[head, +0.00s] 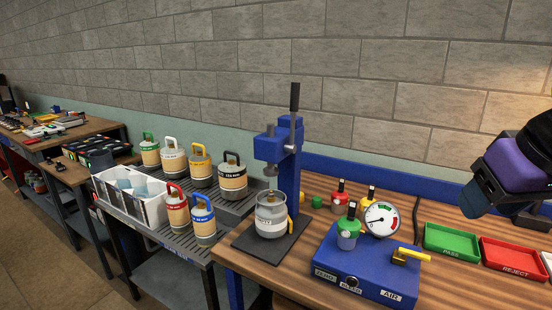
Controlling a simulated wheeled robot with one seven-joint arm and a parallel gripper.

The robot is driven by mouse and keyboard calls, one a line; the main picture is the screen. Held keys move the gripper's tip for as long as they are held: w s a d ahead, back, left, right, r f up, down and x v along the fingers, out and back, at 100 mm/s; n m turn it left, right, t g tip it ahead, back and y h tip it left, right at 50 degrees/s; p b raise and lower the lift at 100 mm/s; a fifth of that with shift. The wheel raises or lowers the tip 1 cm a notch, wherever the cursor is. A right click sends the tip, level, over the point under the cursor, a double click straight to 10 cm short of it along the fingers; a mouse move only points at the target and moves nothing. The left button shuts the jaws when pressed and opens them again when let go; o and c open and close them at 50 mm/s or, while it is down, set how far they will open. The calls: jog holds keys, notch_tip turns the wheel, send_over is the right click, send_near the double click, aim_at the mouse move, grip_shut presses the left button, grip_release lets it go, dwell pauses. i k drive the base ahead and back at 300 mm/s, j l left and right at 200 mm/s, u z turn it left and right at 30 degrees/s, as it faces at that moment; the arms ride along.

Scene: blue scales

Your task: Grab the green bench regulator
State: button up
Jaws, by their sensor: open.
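A small regulator with a green body and a dark top (348,230) stands upright on the left rear part of the blue test box (365,271), left of the round white gauge. A lower green piece (317,202) sits on the bench behind it, near the blue press; I cannot tell what it is. Part of my arm, purple and dark, shows at the right edge, above the bench and well to the right of the regulator.
The gauge (382,220), a red-topped regulator (340,196) and a yellow one (369,194) crowd the green one. The blue press (289,165) holds a grey cylinder (271,218) at left. Green (452,243) and red (513,258) trays lie right. Several gas cylinders stand on the grey rack.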

aim_at(348, 228)
jog(key=i+j+z, duration=0.15)
jog(key=j+z, duration=0.25)
jog(key=i+j+z, duration=0.1)
jog(key=z, duration=0.25)
jog(key=j, duration=0.1)
